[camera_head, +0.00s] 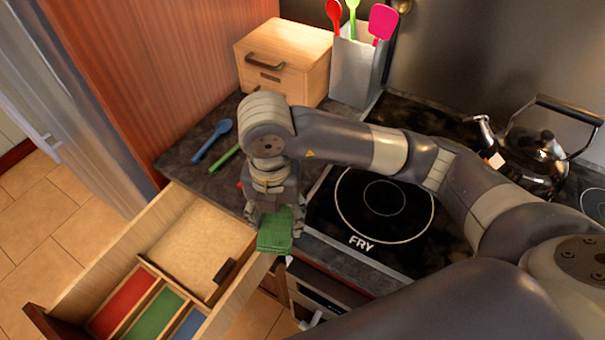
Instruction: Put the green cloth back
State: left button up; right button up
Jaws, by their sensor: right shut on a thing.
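The green cloth (275,234) is folded and held in my right gripper (273,212), which is shut on it. They are at the counter's front edge, by the right side of the open drawer (118,238). The drawer has a large bare pale compartment (200,240) and narrow red (124,300), green (155,314) and blue (189,325) compartments nearer its front. The cloth's upper part is hidden by the gripper. My left gripper is not in view.
A blue utensil (211,139) and a green utensil (225,159) lie on the dark counter. A wooden box (283,64) and a grey utensil holder (355,69) stand behind. The stove (350,215) with a kettle (535,150) is to the right. A fridge (75,100) stands left.

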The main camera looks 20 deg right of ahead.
jog(key=w+d, duration=0.1)
jog(key=w, duration=0.1)
jog(key=w+d+p, duration=0.1)
jog(key=w, duration=0.1)
jog(key=w+d+p, duration=0.1)
jog(key=w, duration=0.1)
jog(key=shift+w, duration=0.2)
jog(key=w+d, duration=0.1)
jog(key=w, duration=0.1)
jog(key=w+d+p, duration=0.1)
jog(key=w, duration=0.1)
jog(key=w+d+f+p, duration=0.1)
jog(key=w, duration=0.1)
jog(key=shift+w+d+f, duration=0.1)
jog(key=shift+w, duration=0.1)
jog(key=shift+f+p, duration=0.2)
jog(key=shift+p, duration=0.25)
notch_tip(320, 180, down, 3)
jog(key=shift+p, duration=0.75)
jog(key=shift+f, duration=0.25)
jog(key=o, duration=1)
jog(key=shift+c, duration=0.2)
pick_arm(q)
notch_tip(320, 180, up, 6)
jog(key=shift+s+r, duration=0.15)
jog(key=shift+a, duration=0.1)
